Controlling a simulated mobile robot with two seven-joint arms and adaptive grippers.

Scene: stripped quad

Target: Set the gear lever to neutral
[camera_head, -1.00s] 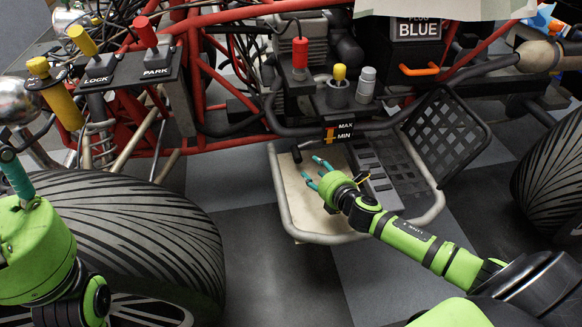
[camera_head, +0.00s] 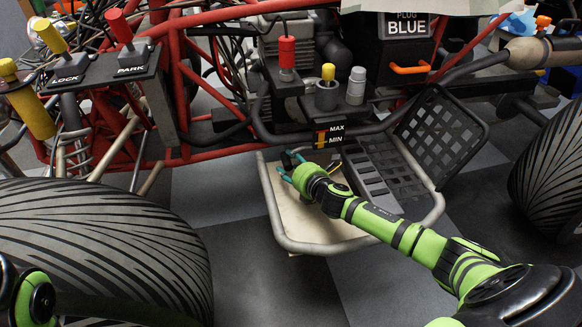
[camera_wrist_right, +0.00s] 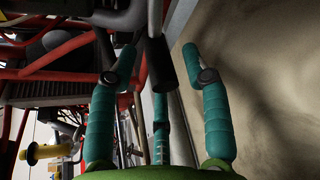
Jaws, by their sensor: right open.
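My right gripper (camera_head: 290,166) is at the footboard beside the engine, with its teal fingers around a short black grip (camera_head: 292,156). I take this grip for the gear lever, but no label shows on it. In the right wrist view the black grip (camera_wrist_right: 160,63) lies between the spread fingers of the open gripper (camera_wrist_right: 160,75). I see no clear contact. The grip's lower end and any gate marks are hidden. Of my left arm only a green and black part shows at the lower left; its gripper is out of view.
The pale footboard (camera_head: 290,222) has a grey tube rim. A slotted black plate (camera_head: 385,180) and a mesh panel (camera_head: 445,135) stand right of it. The MAX/MIN gauge (camera_head: 321,138) and red tubes are close above. A tyre (camera_head: 110,245) fills the left.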

